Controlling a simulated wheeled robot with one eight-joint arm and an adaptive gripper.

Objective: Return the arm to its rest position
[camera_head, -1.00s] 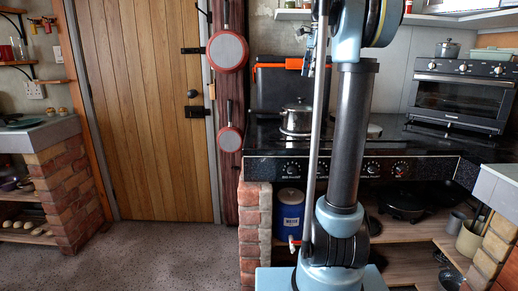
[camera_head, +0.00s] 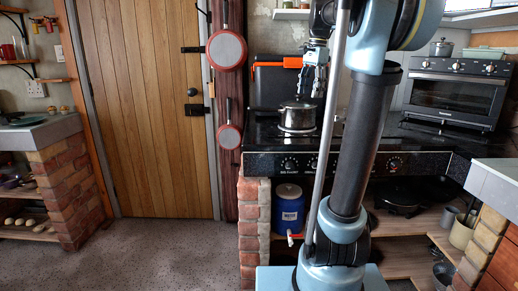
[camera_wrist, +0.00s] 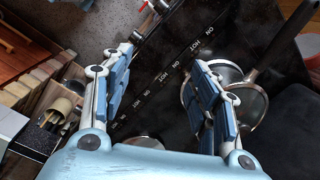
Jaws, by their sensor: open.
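My gripper (camera_head: 314,75) hangs fingers-down over the black stove at the brick plinth, just above and behind the right side of a steel pot (camera_head: 297,116) in the head view. In the wrist view my gripper (camera_wrist: 160,85) shows its two blue padded fingers spread wide apart, with nothing between them. A shiny pan (camera_wrist: 248,100) lies beyond the right finger in that view and is partly hidden by it. My arm rises from the base in front of the stove and covers part of the stove.
A toaster oven (camera_head: 455,92) stands at the right on the counter. Red pans (camera_head: 226,50) hang left of the stove. A blue container (camera_head: 288,208) and a dark pan (camera_head: 400,200) sit on the shelf below. The floor (camera_head: 150,255) at the left is clear.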

